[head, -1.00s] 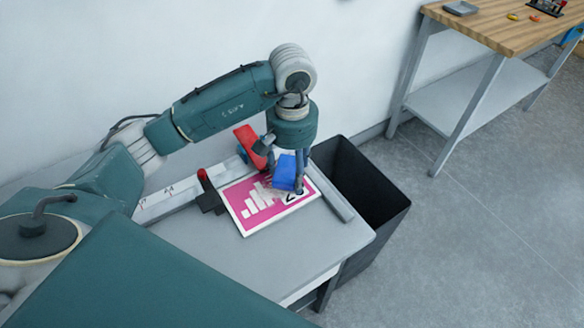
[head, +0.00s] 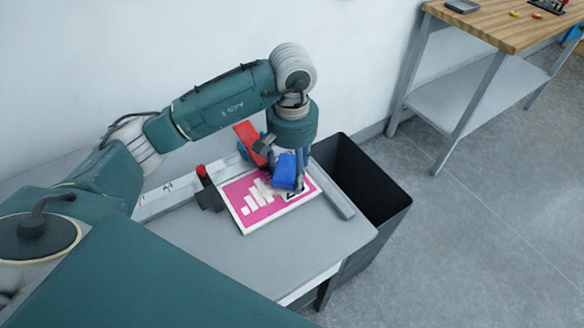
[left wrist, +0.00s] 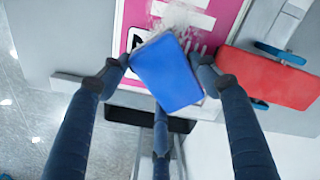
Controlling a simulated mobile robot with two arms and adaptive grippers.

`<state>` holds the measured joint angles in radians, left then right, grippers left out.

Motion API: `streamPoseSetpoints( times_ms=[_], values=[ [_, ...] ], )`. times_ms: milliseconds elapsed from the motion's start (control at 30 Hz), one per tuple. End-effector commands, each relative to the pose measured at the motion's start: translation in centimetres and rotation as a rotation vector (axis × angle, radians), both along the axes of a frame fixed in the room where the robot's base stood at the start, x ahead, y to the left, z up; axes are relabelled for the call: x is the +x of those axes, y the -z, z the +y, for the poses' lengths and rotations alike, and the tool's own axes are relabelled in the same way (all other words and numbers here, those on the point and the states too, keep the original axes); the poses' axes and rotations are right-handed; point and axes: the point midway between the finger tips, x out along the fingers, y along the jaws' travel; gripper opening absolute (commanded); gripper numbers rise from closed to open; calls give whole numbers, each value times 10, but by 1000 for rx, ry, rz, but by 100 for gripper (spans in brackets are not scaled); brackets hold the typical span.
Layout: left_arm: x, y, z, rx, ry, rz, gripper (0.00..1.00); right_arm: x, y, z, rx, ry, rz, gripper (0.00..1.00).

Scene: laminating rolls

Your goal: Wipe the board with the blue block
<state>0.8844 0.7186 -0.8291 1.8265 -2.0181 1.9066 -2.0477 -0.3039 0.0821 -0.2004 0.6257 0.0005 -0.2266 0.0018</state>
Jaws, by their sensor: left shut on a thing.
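The board (head: 262,208) is pink and white with a bar pattern and lies flat on the grey table. It also shows in the left wrist view (left wrist: 130,16). My left gripper (head: 287,178) comes down from above over the board's right part. It is shut on the blue block (head: 285,171), which shows between the fingers in the left wrist view (left wrist: 168,72). The block is low over the board, with pale smudges beside it; I cannot tell for sure whether it touches. The board's dark printed mark is partly covered by the block and fingers. My right gripper is not in view.
A red object (head: 248,138) with blue parts stands just behind the board. A rail with a red knob (head: 201,171) lies to the board's left. A black bin (head: 368,195) stands right of the table (head: 250,262). A wooden workbench (head: 500,30) is farther right.

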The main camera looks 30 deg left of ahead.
Motion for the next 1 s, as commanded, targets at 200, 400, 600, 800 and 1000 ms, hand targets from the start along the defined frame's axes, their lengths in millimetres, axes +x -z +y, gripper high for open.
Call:
streamPoseSetpoints(
  times_ms=[200, 400, 600, 800, 1000],
  values=[
    [0, 7, 0, 0, 0, 0, 40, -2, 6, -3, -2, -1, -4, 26],
    [0, 12, 0, 1, -1, 0, 40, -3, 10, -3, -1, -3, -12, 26],
    [-4, 14, 3, 2, -1, 1, 40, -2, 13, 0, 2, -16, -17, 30],
    [-20, 14, 13, 4, -2, 4, 40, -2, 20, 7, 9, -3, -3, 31],
    [-32, 13, 21, 10, -8, 8, 41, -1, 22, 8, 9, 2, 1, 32]
  ],
)
